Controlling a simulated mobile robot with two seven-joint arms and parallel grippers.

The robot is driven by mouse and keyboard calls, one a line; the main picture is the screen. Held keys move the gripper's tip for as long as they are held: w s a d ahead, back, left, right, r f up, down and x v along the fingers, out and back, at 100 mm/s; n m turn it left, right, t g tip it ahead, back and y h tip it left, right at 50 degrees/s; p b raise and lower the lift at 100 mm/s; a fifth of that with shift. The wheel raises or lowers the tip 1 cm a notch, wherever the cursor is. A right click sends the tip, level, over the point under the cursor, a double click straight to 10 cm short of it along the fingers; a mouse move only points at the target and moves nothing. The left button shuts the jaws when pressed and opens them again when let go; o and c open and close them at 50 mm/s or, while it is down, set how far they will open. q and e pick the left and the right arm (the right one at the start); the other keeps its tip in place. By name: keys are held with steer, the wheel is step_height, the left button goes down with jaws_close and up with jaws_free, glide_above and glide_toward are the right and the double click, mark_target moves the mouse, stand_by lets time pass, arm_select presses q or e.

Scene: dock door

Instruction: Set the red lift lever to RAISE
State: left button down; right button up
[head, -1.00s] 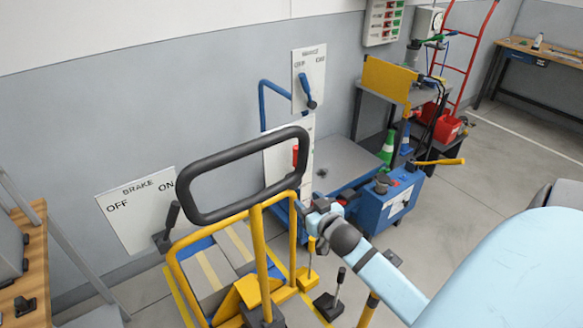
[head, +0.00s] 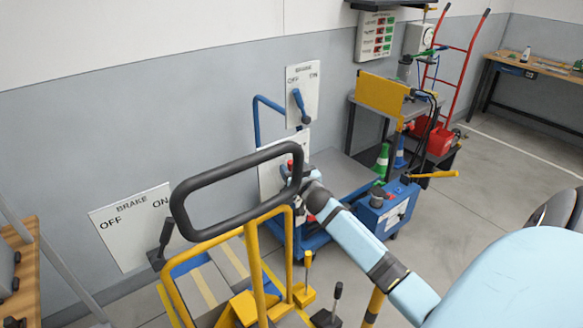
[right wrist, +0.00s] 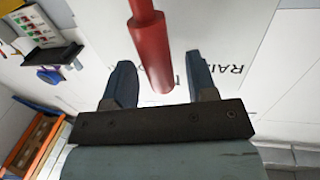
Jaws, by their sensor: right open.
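The red lift lever (right wrist: 151,42) hangs into the right wrist view from the top. Its lower end lies between the two fingers of my right gripper (right wrist: 159,68), with a gap on each side. The fingers are apart and not closed on it. Behind it is a white panel (right wrist: 225,40) with partly hidden lettering that starts "RAI". In the head view the panel (head: 268,182) stands on the blue lift unit, and the lever's red top (head: 290,163) shows just above my right gripper (head: 294,178). The lever's setting cannot be told. My left gripper is not in view.
A yellow cart with a black handle loop (head: 175,208) stands close in front, left of my right arm. A BRAKE plate with a blue lever (head: 299,102) is on the wall above. A blue control box (head: 385,212) sits to the right. Open floor lies further right.

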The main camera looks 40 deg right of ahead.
steer(key=shift+w+d, duration=0.2)
steer(key=shift+w, duration=0.3)
jaws_close()
steer(key=shift+a, duration=0.15)
